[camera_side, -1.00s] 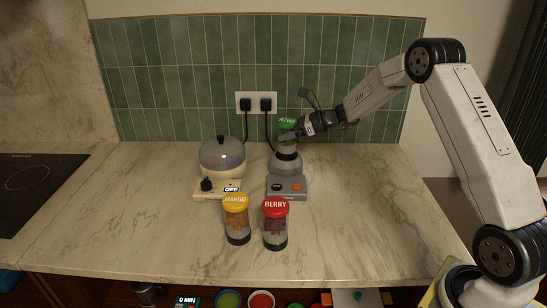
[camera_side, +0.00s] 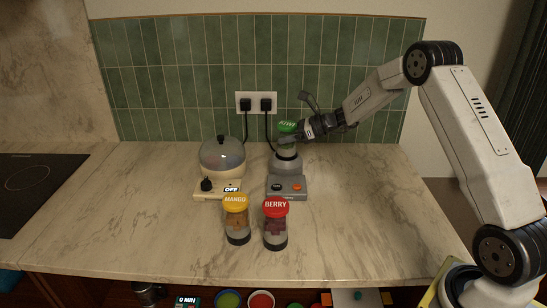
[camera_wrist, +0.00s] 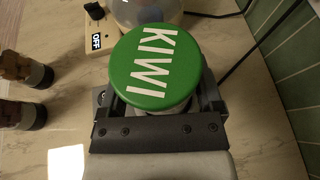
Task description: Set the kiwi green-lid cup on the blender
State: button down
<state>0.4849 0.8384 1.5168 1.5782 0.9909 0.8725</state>
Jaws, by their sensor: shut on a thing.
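The kiwi cup has a green lid (camera_side: 288,126) marked KIWI; the lid also fills the middle of the wrist view (camera_wrist: 147,67). The cup is upright directly over the grey blender (camera_side: 287,163), its lower end at the blender's top. I cannot tell whether it is fully seated. My gripper (camera_side: 293,138) comes in from the right and is shut on the cup just below the lid. In the wrist view its jaws (camera_wrist: 158,95) lie on either side of the cup. The cup's body is mostly hidden by the lid and jaws.
A yellow-lid mango cup (camera_side: 236,220) and a red-lid berry cup (camera_side: 275,224) stand in front on the counter. A cream domed appliance (camera_side: 222,158) marked OFF stands left of the blender. Wall plugs (camera_side: 256,103) and cords are behind. The right counter is clear.

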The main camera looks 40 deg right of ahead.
grip_release()
jog(key=shift+f, duration=0.15)
jog(key=shift+s, duration=0.1)
jog(key=shift+v, duration=5.45)
